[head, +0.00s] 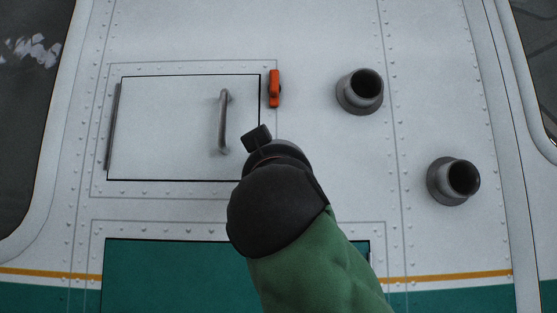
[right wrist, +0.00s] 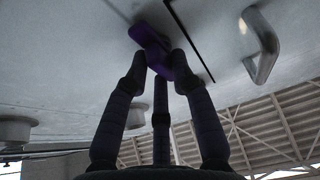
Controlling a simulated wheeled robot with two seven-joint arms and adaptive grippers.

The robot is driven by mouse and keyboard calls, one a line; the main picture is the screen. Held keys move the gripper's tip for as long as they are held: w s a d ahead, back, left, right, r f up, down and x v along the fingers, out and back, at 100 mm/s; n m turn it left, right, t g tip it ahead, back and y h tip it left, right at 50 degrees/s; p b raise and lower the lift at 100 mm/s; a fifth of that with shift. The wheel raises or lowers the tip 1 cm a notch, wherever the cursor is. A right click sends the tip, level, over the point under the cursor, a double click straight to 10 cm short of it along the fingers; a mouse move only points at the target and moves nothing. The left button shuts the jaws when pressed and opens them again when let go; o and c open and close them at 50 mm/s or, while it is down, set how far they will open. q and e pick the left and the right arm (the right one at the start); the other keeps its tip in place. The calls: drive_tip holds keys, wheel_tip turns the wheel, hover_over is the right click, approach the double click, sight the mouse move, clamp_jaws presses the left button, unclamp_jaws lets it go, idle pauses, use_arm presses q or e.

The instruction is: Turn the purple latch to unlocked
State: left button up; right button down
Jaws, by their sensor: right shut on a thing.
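The purple latch (right wrist: 150,38) shows in the right wrist view, on the white panel wall close to the dark gap along a door's edge. My right gripper (right wrist: 160,66) is shut on it, with the fingertips around its near end. The latch's far end sticks out past the fingers, and its exact turn is hard to read.
A white door (head: 165,130) with a grey handle (head: 223,122) is left of my wrist. An orange latch (head: 274,88) sits upright at its upper right edge. Two round grey ports, an upper one (head: 360,92) and a lower one (head: 453,181), stick out at right.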

drive_tip(key=shift+a, duration=0.15)
drive_tip(key=c, duration=1.1)
unclamp_jaws()
drive_tip(key=shift+w+a, duration=0.1)
drive_tip(key=v, duration=1.2)
drive_tip(key=shift+f, duration=0.1)
